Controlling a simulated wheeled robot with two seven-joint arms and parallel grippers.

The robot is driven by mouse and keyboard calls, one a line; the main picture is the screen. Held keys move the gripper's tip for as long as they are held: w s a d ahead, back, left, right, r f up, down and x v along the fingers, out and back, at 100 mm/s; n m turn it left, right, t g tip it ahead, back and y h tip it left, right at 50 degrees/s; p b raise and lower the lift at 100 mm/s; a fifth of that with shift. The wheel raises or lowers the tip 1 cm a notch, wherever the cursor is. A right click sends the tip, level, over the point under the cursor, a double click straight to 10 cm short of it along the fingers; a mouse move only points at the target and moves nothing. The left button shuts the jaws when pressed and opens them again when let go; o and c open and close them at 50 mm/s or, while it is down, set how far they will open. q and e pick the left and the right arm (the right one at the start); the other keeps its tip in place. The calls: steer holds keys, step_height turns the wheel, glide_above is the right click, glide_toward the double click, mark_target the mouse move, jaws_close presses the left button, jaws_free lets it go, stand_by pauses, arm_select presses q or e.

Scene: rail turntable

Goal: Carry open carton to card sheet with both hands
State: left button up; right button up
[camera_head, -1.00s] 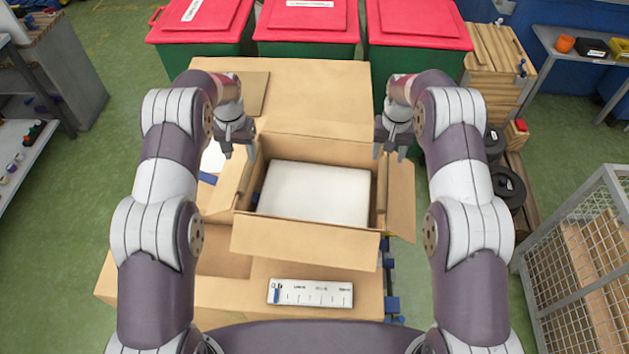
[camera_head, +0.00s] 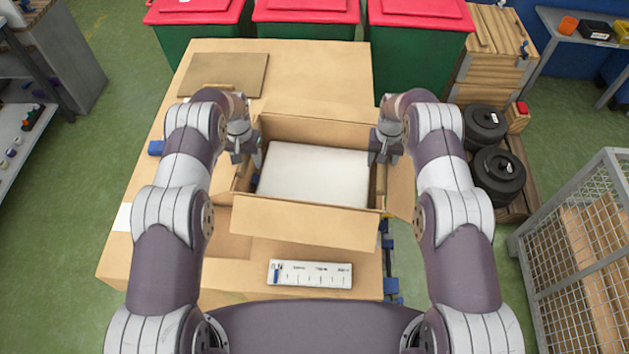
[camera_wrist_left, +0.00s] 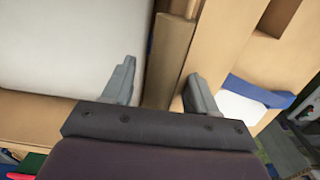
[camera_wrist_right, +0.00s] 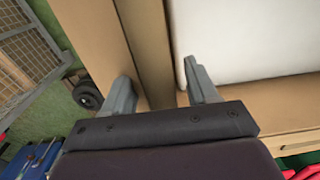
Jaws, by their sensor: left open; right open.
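The open carton (camera_head: 305,222) stands on the brown table with its flaps folded out and a white block (camera_head: 314,175) inside. The card sheet (camera_head: 224,75) is a darker brown rectangle lying flat at the table's far left. My left gripper (camera_head: 249,160) is open at the carton's left wall; in the left wrist view its fingers (camera_wrist_left: 161,86) are on either side of that wall (camera_wrist_left: 168,55). My right gripper (camera_head: 378,158) is open at the right wall; in the right wrist view its fingers (camera_wrist_right: 161,86) straddle that wall (camera_wrist_right: 148,50). I cannot tell whether any finger touches.
A white marked label plate (camera_head: 310,274) lies in front of the carton. Red-lidded green bins (camera_head: 305,12) stand behind the table (camera_head: 320,70). Black round weights (camera_head: 497,175) and a wire cage (camera_head: 580,240) are to the right. Table around the card sheet is clear.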

arm_select(q)
steer(key=shift+f, duration=0.65)
steer(key=shift+s+f, duration=0.1)
steer(key=shift+s, duration=0.05)
arm_select(e)
steer(key=shift+s+f, duration=0.15)
steer(key=shift+f, duration=0.55)
arm_select(q)
jaws_close()
arm_select(e)
jaws_close()
